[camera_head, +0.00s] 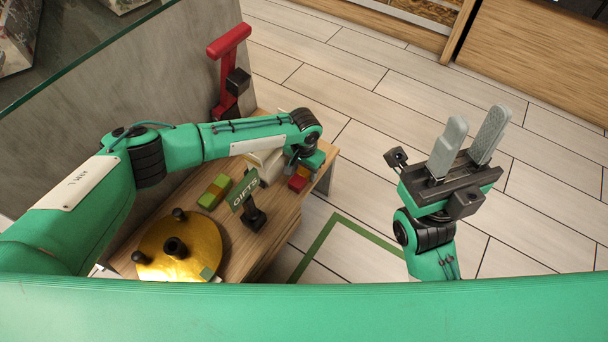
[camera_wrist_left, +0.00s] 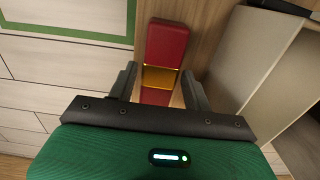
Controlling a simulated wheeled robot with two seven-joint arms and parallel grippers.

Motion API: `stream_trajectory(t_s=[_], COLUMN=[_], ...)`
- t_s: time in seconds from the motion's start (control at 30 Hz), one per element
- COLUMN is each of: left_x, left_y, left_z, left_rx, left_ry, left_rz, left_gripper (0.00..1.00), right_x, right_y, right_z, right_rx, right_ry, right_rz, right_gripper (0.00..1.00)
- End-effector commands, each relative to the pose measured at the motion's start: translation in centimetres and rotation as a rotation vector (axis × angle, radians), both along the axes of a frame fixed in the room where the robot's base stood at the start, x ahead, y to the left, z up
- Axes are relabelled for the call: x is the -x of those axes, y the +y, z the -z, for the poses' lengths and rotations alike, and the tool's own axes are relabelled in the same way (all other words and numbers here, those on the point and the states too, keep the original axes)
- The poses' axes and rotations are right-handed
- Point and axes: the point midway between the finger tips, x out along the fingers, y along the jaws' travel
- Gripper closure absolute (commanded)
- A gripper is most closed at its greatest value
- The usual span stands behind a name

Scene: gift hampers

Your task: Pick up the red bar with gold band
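The red bar with gold band (camera_head: 298,180) lies on the wooden table near its right edge, partly hidden by my left gripper (camera_head: 305,163). In the left wrist view the red bar (camera_wrist_left: 167,46) runs lengthwise between the fingers of my left gripper (camera_wrist_left: 159,88), its gold band about level with them. The fingers are open, with a gap on each side of the bar; they do not visibly touch it. My right gripper (camera_head: 475,128) is open and empty above the floor, away from the table.
A green bar with a yellow band (camera_head: 214,192) lies left of a small GIFTS sign (camera_head: 254,215). A gold round board (camera_head: 205,240) with black knobs is at the table's front. A pale box-like object (camera_wrist_left: 262,55) stands close right of the left gripper. A red stand (camera_head: 229,60) is behind.

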Motion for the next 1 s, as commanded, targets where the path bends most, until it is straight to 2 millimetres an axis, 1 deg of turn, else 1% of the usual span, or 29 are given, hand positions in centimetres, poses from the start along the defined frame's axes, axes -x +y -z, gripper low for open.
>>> stream_trajectory(t_s=[0.03,0.17,0.2,0.43,0.57,0.67,0.77,0.87,0.93,1.0], left_x=[0.0,0.0,0.0,0.0,0.0,0.0,0.0,0.0,0.0,0.0], left_y=[0.0,0.0,0.0,0.0,0.0,0.0,0.0,0.0,0.0,0.0], left_z=[0.0,0.0,0.0,-0.1,-0.7,-1.7,-3.4,-5.6,-7.4,-9.2], left_rx=[0.000,-0.001,0.000,-0.001,-0.001,0.001,0.001,0.001,0.002,0.003], left_ry=[0.000,0.001,0.000,0.001,0.001,0.001,0.001,0.000,-0.001,-0.001], left_rz=[0.000,0.000,0.000,0.000,0.000,0.001,0.000,0.000,0.001,0.001], left_gripper=[0.60,0.85,0.87,0.87,0.87,0.87,0.87,0.87,0.87,0.87], right_x=[0.0,0.0,0.0,0.0,0.0,0.0,0.0,-0.1,-0.5,-1.5], right_y=[0.0,0.0,0.0,0.0,0.0,0.0,0.0,0.0,0.2,0.6], right_z=[0.0,0.0,0.0,0.0,-0.2,-0.4,-0.6,-0.5,0.7,1.3], right_rx=[0.000,0.000,0.000,0.000,0.000,0.000,0.001,0.005,0.016,0.032], right_ry=[0.000,0.000,0.000,0.001,0.003,0.007,0.022,0.044,0.106,0.190], right_rz=[0.000,0.000,-0.001,-0.001,-0.001,-0.001,-0.001,-0.001,0.000,-0.006], right_gripper=[0.64,0.64,0.64,0.64,0.64,0.64,0.64,0.64,0.64,0.64])
